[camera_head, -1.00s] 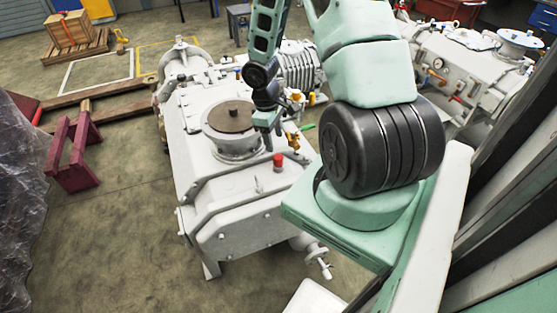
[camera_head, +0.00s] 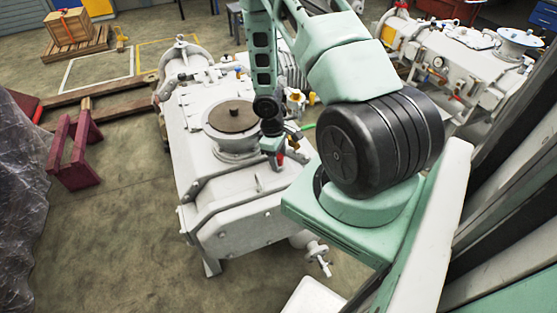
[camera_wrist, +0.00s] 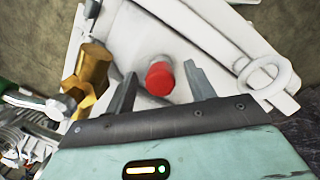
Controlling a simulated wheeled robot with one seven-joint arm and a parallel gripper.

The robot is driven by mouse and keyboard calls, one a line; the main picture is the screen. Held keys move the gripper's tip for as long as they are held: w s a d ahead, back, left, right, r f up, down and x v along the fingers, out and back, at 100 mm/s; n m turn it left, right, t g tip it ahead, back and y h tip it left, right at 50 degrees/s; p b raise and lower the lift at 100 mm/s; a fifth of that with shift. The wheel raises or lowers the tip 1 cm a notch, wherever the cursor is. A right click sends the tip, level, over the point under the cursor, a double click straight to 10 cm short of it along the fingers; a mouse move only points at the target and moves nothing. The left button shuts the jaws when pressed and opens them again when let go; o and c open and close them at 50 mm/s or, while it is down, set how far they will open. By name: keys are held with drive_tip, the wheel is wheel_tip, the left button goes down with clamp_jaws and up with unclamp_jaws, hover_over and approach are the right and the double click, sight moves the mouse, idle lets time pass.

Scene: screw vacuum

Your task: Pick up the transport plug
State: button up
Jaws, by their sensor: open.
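The red transport plug (camera_wrist: 160,78) stands on the white pump body (camera_wrist: 185,45) in the wrist view. My gripper (camera_wrist: 160,71) is open, with one finger on each side of the plug in the picture. There is a visible gap between the plug and each finger, and I cannot tell how far the fingertips are above it. In the head view, my gripper (camera_head: 274,158) is over the pump's right side, beside the round brown cover. Only a small bit of the red plug (camera_head: 280,159) shows there, and the rest is hidden behind my gripper.
A brass fitting (camera_wrist: 92,72) stands close left of my fingers in the wrist view. A white ring (camera_wrist: 264,76) lies to their right. The brown round cover (camera_head: 233,116) is left of my gripper in the head view. A second pump (camera_head: 470,60) stands at the back right.

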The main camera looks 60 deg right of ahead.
drive_tip(key=c, duration=1)
drive_tip(key=shift+r, duration=0.15)
